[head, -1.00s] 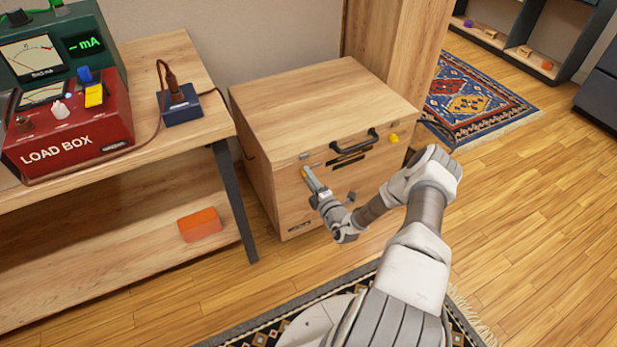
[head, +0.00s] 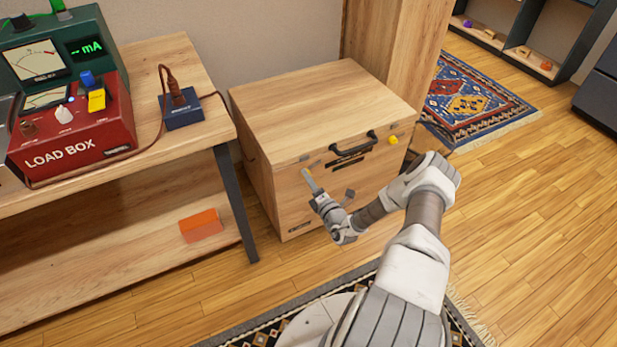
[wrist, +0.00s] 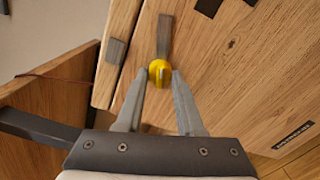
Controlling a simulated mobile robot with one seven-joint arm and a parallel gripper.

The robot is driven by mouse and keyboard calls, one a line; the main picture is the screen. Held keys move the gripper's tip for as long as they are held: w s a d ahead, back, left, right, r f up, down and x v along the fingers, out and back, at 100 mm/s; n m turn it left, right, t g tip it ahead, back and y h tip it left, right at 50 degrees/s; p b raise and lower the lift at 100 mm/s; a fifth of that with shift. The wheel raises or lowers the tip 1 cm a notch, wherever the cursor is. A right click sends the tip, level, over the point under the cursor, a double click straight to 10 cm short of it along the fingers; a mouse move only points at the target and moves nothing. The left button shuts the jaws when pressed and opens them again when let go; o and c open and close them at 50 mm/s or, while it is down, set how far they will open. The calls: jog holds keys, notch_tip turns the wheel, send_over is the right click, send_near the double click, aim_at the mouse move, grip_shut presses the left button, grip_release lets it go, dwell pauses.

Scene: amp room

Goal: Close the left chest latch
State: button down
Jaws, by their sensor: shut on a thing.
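The wooden chest (head: 300,205) stands on the floor with its lid down. The left latch has a yellow knob (wrist: 159,72) and a grey bar (wrist: 165,35). The bar lies on the chest front roughly along the lid seam and does not cross it. A small grey plate (wrist: 116,50) sits on the lid side of the seam. My gripper (wrist: 159,76) has its fingers on both sides of the yellow knob and is shut on it. In the head view, my gripper (head: 307,176) partly hides the latch. The right latch's yellow knob (head: 393,139) shows at the chest's right.
A black handle (head: 358,146) is on the chest front between the latches. A wooden bench (head: 180,55) with a red load box (head: 75,140) stands left of the chest. An orange block (head: 201,225) lies on its lower shelf. Open floor lies to the right.

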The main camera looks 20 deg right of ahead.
jog(key=shift+d+n+p, duration=0.1)
jog(key=shift+n+p, duration=2.4)
jog(key=shift+n, duration=4.6)
jog(key=c, duration=0.6)
grip_release()
jog(key=shift+o, duration=0.2)
jog(key=shift+f, duration=0.1)
